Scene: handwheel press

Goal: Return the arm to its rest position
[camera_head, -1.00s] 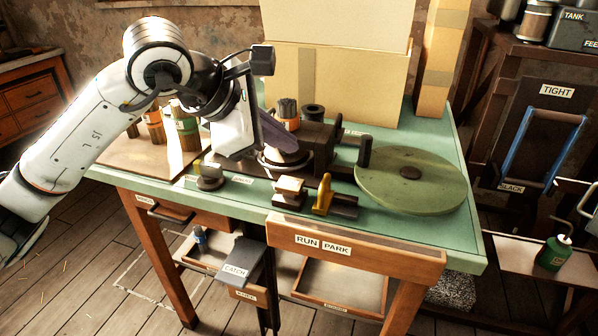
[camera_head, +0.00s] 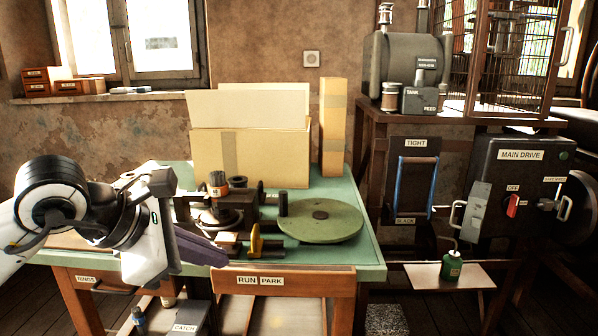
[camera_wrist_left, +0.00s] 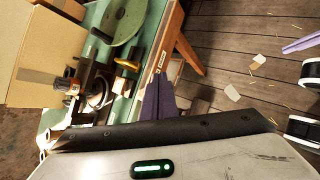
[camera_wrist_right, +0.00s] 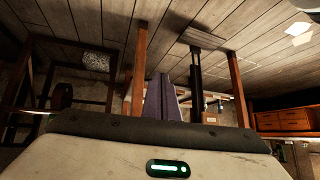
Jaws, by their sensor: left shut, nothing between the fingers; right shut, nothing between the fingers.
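My left gripper (camera_head: 205,248) is shut and empty. In the head view it hangs at the front edge of the green bench (camera_head: 372,250), in front of the dark press (camera_head: 225,212). The left wrist view shows its purple fingers (camera_wrist_left: 158,98) together, with the press (camera_wrist_left: 92,88) to the left. The green round wheel (camera_head: 320,220) lies flat at the right of the bench and touches no gripper. My right gripper (camera_wrist_right: 163,97) is shut and empty, low over the floor in its wrist view; the head view does not show it.
A yellow-handled piece (camera_head: 256,240) stands at the bench front above the RUN/PARK board (camera_head: 285,281). Cardboard boxes (camera_head: 250,160) stand at the back. The MAIN DRIVE box (camera_head: 520,185) and a green oil can (camera_head: 452,266) are on the right. Bench legs (camera_wrist_right: 136,70) stand near my right gripper.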

